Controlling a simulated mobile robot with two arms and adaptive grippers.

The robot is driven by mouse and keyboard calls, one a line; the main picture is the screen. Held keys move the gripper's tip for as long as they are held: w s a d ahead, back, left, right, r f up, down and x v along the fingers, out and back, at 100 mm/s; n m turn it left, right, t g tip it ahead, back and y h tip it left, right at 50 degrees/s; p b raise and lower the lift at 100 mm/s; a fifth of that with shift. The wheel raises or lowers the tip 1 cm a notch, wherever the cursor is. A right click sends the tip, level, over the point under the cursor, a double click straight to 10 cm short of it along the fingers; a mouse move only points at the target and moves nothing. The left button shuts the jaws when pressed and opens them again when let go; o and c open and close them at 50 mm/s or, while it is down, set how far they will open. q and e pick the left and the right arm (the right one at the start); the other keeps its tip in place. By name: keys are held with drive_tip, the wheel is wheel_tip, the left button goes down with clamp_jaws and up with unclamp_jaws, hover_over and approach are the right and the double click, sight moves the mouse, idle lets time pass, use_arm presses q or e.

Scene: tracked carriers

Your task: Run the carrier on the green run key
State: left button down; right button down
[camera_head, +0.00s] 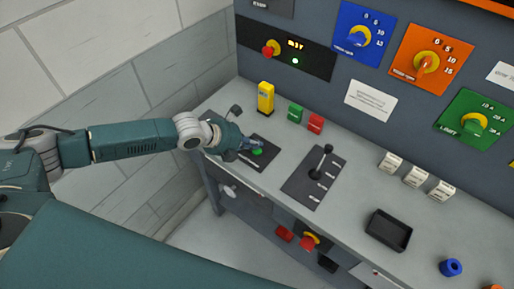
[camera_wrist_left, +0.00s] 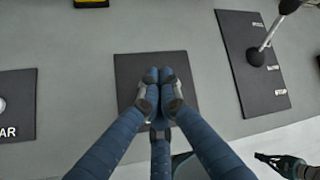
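The green run key (camera_head: 257,152) is a small round green button on a black plate (camera_head: 267,162) at the left end of the bench. My left gripper (camera_head: 251,144) is over this plate, with its fingertips at or just above the key. I cannot tell whether they touch it. In the left wrist view the two blue fingers of my left gripper (camera_wrist_left: 165,90) are together with nothing between them, over the black plate (camera_wrist_left: 130,72); they hide the key there. A dark teal part at the lower right of that view looks like my right gripper (camera_wrist_left: 272,161); its opening is unclear.
A lever (camera_head: 322,162) stands on a black plate right of the key. A yellow block (camera_head: 265,98), a green block (camera_head: 295,113) and a red block (camera_head: 315,123) stand behind. A black tray (camera_head: 388,231) is at right. The wall panel carries several dials.

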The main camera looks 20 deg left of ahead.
sight(255, 151)
use_arm(q)
drive_tip(key=shift+r, duration=0.15)
wheel_tip(255, 151, up, 5)
drive_tip(key=p, duration=0.4)
drive_tip(key=shift+p, duration=0.3)
idle(2.0)
